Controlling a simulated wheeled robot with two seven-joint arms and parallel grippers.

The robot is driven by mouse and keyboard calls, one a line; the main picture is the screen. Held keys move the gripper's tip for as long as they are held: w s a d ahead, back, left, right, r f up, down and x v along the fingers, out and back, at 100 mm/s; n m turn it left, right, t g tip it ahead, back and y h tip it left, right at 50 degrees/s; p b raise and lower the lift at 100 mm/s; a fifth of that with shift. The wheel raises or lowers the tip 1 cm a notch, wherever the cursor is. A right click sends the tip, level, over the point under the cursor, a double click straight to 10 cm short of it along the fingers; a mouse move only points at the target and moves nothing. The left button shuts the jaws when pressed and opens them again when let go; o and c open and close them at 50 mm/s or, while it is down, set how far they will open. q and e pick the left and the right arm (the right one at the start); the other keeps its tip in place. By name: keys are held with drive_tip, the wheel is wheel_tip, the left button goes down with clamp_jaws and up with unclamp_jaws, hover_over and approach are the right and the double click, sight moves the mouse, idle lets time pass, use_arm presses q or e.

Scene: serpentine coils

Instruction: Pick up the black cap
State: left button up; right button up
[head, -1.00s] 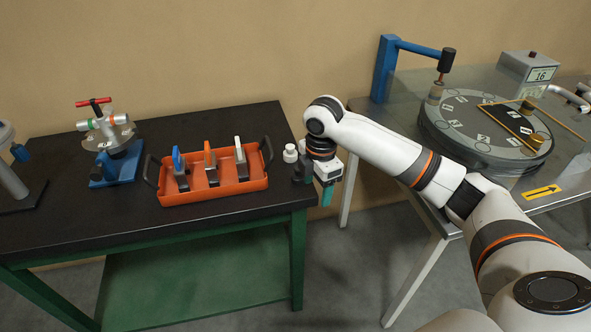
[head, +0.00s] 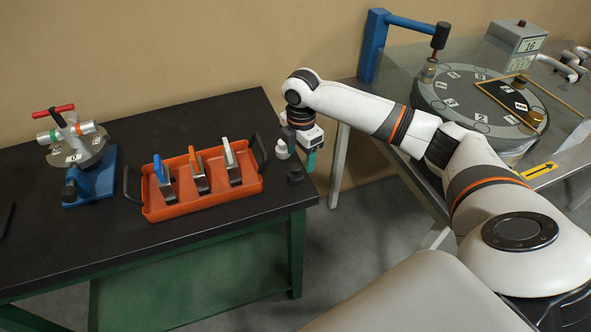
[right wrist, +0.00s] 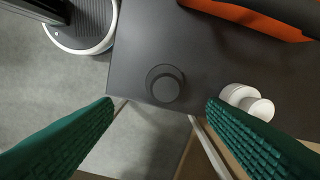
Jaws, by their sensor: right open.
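The black cap (head: 296,175), a short dark stepped disc, stands near the right front corner of the black-topped table. In the right wrist view the black cap (right wrist: 165,84) lies between the two green fingers, beyond their tips, with nothing touching it. My right gripper (head: 310,160) hangs with its fingers down, just behind and to the right of the cap in the head view. It is open and empty, with the fingers wide apart in the wrist view (right wrist: 161,103). My left gripper is not in view.
A white cap (head: 282,149) stands close to the black one, beside the right finger in the wrist view. An orange tray (head: 160,212) with several handled pieces lies to the left. A blue-based valve fixture (head: 85,180) stands further left. A grey table (head: 395,85) holds a round dial.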

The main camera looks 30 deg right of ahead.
sight(295, 167)
drive_tip(key=f, duration=0.1)
drive_tip(key=a+f+p, duration=0.1)
drive_tip(key=f, duration=0.3)
drive_tip(key=shift+w+a, duration=0.2)
drive_tip(key=shift+w, duration=0.05)
drive_tip(key=shift+f+p, duration=0.3)
drive_tip(key=shift+f, duration=0.1)
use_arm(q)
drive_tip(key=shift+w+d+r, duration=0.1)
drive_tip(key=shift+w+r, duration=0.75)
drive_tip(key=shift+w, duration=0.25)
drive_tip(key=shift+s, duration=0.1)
use_arm(e)
drive_tip(key=shift+c, duration=0.2)
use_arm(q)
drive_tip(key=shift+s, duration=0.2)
use_arm(e)
drive_tip(key=c, duration=1)
